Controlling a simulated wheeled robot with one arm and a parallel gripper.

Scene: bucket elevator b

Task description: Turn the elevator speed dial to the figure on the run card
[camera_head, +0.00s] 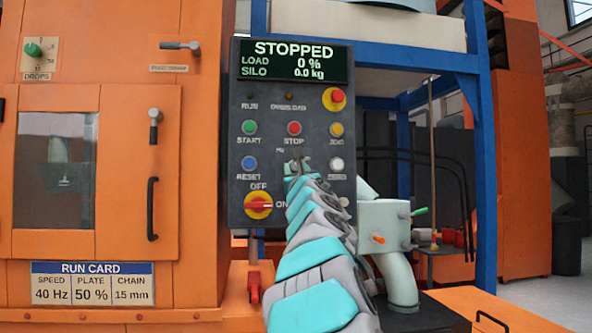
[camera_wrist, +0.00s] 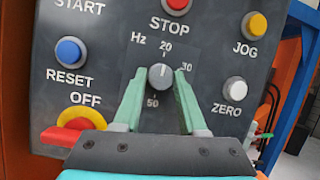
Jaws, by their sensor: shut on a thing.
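The speed dial (camera_wrist: 161,77) is a grey knob on the dark control panel (camera_head: 240,150), below STOP. In the wrist view, 20 stands above it, 30 upper right and 50 below; its white mark points up, roughly at 20. My gripper (camera_wrist: 159,75) has a pale green finger on each side of the knob and is shut on it. The right finger covers the scale between 30 and 50. In the head view my arm hides the dial. The run card (camera_head: 92,283) reads speed 40 Hz, plate 50 %, chain 15 mm.
The display (camera_head: 294,61) reads STOPPED, load 0 %, silo 0.0 kg. Around the dial are the blue RESET button (camera_wrist: 69,51), red STOP button (camera_wrist: 177,3), white ZERO button (camera_wrist: 235,89) and red-yellow OFF/ON switch (camera_head: 258,205). A blue frame post (camera_head: 486,190) stands right.

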